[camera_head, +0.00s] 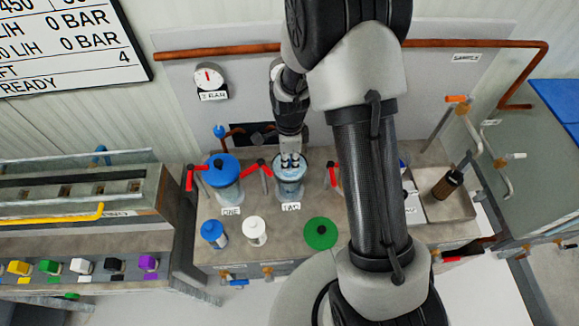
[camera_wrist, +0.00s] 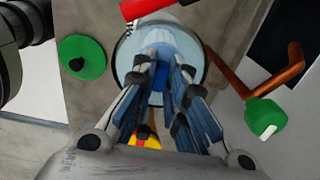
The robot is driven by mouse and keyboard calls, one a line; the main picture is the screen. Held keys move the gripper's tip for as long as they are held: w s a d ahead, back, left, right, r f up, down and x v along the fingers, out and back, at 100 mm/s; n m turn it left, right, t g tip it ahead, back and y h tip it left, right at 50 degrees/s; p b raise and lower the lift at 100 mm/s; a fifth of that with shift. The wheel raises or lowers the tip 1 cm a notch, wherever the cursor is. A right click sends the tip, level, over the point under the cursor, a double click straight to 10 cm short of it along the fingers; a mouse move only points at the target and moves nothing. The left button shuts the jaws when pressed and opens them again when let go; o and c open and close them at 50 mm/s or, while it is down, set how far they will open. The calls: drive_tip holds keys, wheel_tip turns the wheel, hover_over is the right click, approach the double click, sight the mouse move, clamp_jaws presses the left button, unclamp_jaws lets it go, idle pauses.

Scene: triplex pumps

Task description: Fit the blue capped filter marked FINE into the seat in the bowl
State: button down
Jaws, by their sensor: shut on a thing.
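The clear bowl (camera_head: 290,190) labelled TWO stands uncovered in the middle of the bench, and its round rim and pale inside show in the wrist view (camera_wrist: 187,38). My gripper (camera_head: 290,160) points down into its mouth, with the fingertips (camera_wrist: 163,68) inside the rim outline. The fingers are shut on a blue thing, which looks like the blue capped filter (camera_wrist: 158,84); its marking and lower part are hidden. The seat in the bowl is hidden, and I cannot tell whether the filter touches it.
A blue-lidded bowl (camera_head: 221,172) labelled ONE stands left. Red handles (camera_head: 263,168) flank the bowls. A tray (camera_head: 455,207) holds a dark filter at right.

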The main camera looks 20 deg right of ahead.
sight(290, 174)
drive_tip(key=shift+f, duration=1.7)
drive_tip(key=shift+b, duration=0.3)
drive_tip(key=shift+f, duration=0.2)
drive_tip(key=c, duration=1.6)
unclamp_jaws()
drive_tip(key=shift+r, duration=0.15)
